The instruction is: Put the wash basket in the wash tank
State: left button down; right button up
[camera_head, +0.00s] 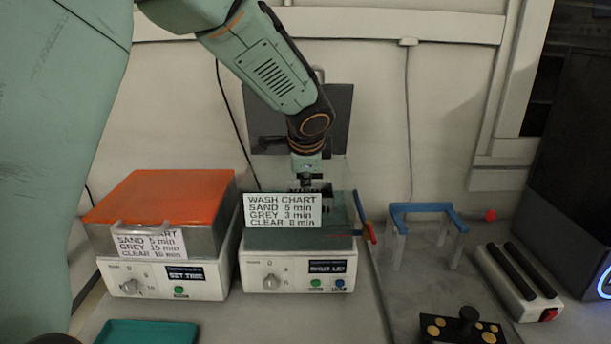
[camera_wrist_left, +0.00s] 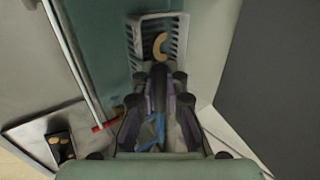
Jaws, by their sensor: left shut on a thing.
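The wash tank (camera_head: 290,240) is the middle unit, with a white wash chart on its front and an open dark lid behind. My left gripper (camera_head: 306,181) points down into the tank from above, its fingertips mostly hidden behind the chart. In the left wrist view, the grey slotted wash basket (camera_wrist_left: 183,42) lies within the teal tank (camera_wrist_left: 98,40), with a tan curved piece inside it. The left gripper (camera_wrist_left: 158,100) is shut on the basket at its near end. The exact grip point and whether the basket touches the tank floor are hidden. My right gripper is not in view.
A similar tank with an orange lid (camera_head: 165,195) stands close on the left. A blue-topped frame (camera_head: 427,208) stands to the right, beside a white device with black bars (camera_head: 517,282). A teal tray (camera_head: 147,332) and a black box with brass knobs (camera_head: 460,327) lie in front.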

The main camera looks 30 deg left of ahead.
pick_arm(q)
jog(key=shift+w+d+f, duration=0.3)
jog(key=shift+f, duration=0.15)
jog(key=shift+s+r, duration=0.1)
jog(key=shift+s, duration=0.05)
jog(key=c, duration=1.6)
grip_release()
jog(key=shift+s+a, duration=0.2)
jog(key=shift+o, duration=1.1)
jog(key=shift+w+d, duration=0.2)
jog(key=shift+w, duration=0.1)
jog(key=shift+s+a+r, duration=0.15)
jog(key=shift+s+r, duration=0.05)
jog(key=shift+r, duration=0.3)
jog(key=p+v, duration=0.3)
jog(key=v, duration=0.7)
jog(key=shift+s+r, duration=0.1)
jog(key=shift+r, duration=0.3)
jog(key=shift+s+d+r, duration=0.25)
jog(key=shift+d+r, duration=0.2)
jog(key=shift+r, duration=0.05)
